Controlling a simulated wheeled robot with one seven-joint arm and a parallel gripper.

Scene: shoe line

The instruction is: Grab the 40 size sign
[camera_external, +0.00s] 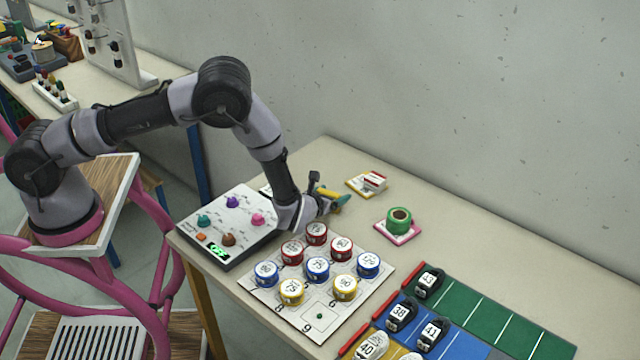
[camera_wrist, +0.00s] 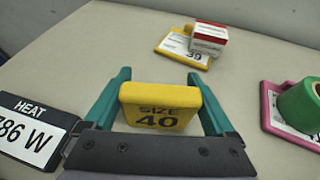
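The yellow size 40 sign (camera_wrist: 160,106) is a small block with "SIZE 40" in dark letters on the side facing the wrist camera. My gripper (camera_wrist: 163,92) has one teal finger against each side of it, with no clear gap showing, so it looks shut on the sign. In the external view, my gripper (camera_external: 326,198) is low over the table, beyond the control box, with part of the yellow sign (camera_external: 342,200) showing beside it. I cannot tell whether the sign touches the table.
A yellow-edged 39 card (camera_wrist: 170,44) carries a red and white box (camera_wrist: 209,36). A pink-edged card (camera_external: 413,234) holds a green tape roll (camera_external: 399,216). The control box (camera_external: 262,240), a board of round tins (camera_external: 262,293) and colored shoe lanes (camera_external: 500,320) occupy the near table.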

